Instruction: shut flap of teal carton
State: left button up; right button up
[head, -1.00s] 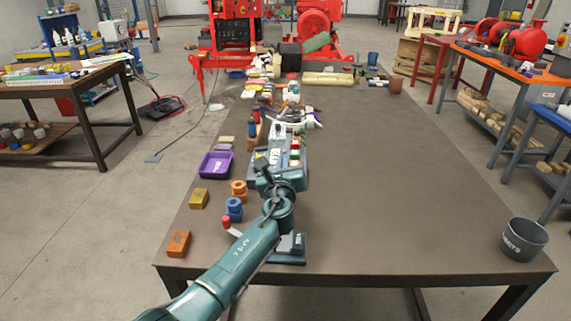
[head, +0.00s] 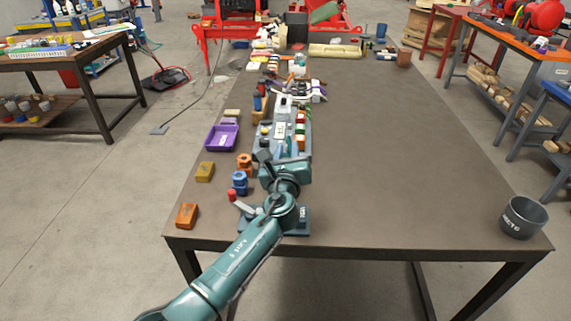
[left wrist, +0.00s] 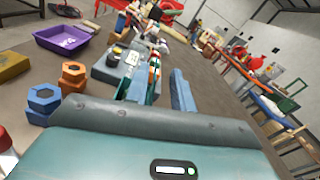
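I cannot make out a carton with a flap for certain. A grey-teal box-like case (head: 262,131) with small coloured items on it lies just beyond my left gripper (head: 275,150); it also shows in the left wrist view (left wrist: 106,68). My arm hides its near end. A dark teal labelled base (head: 303,222) shows partly behind my arm near the table's front edge. My right gripper does not show.
Left of my arm lie a purple tray (head: 212,146), a yellow block (head: 205,171), an orange block (head: 187,215), and orange (head: 244,162) and blue (head: 239,180) nuts. A dark bucket (head: 522,222) stands at the right front corner. The table's right half is otherwise clear.

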pick_arm(q)
jog(key=s, duration=0.7)
jog(key=shift+s, duration=0.3)
